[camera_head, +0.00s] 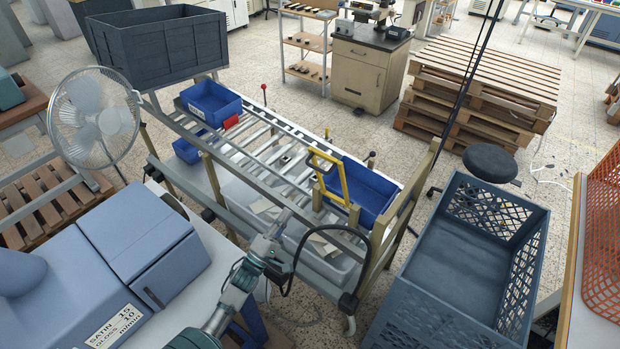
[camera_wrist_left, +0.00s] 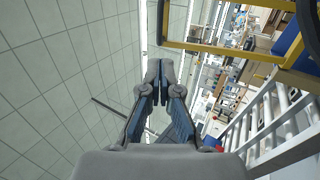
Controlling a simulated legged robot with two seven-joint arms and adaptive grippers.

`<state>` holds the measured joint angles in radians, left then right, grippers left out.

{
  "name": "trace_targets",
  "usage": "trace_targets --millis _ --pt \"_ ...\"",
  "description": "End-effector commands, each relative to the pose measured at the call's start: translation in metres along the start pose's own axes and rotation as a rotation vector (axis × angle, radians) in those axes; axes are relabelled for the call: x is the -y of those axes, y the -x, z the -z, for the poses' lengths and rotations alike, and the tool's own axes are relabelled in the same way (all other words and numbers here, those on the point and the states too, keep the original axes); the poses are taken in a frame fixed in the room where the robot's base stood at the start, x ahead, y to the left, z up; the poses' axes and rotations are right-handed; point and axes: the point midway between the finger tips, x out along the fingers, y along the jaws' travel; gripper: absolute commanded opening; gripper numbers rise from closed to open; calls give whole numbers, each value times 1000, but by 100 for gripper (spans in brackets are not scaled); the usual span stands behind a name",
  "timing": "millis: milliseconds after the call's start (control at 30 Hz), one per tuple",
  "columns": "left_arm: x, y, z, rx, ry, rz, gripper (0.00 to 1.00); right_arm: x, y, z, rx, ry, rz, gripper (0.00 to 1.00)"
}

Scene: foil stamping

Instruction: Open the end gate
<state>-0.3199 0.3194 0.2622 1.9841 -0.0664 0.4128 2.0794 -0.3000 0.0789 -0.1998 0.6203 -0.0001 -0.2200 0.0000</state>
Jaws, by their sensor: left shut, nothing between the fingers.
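The end gate (camera_head: 343,183) is a yellow bar frame standing at the right end of the roller conveyor (camera_head: 270,150), beside a blue bin (camera_head: 368,187). In the left wrist view the yellow gate bar (camera_wrist_left: 215,47) crosses the top, beyond my fingertips and up to the right. My left gripper (camera_head: 283,216) is at the near side of the conveyor, below and left of the gate. It is shut and empty; its fingers (camera_wrist_left: 160,72) meet in the wrist view. I see no contact with the gate. My right gripper is not in view.
A black hose (camera_head: 300,240) loops beside my left gripper. Wooden posts (camera_head: 378,245) stand at the conveyor's right end. A grey crate (camera_head: 455,270) is at the right. A fan (camera_head: 95,118) and a blue-grey machine (camera_head: 130,240) are at the left. Another blue bin (camera_head: 210,103) sits at the far end.

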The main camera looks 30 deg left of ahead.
Motion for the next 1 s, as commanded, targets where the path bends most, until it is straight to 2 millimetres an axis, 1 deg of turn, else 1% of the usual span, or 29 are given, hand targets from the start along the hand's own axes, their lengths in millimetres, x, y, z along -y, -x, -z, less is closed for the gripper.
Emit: trace_targets --millis 167,400,500,600,800,1000 --pt "-2 -32 0 -1 -1 -3 0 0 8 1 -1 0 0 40" --pt "-2 -84 0 -2 -3 0 0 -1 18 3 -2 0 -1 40" --pt "-2 -103 0 -2 -3 0 0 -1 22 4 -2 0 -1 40" --pt "-1 -116 0 -2 -2 2 0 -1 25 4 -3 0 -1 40" --pt "1 -131 0 -2 -3 4 0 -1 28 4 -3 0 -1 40" --pt "2 -132 0 -2 -2 5 0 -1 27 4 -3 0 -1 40"
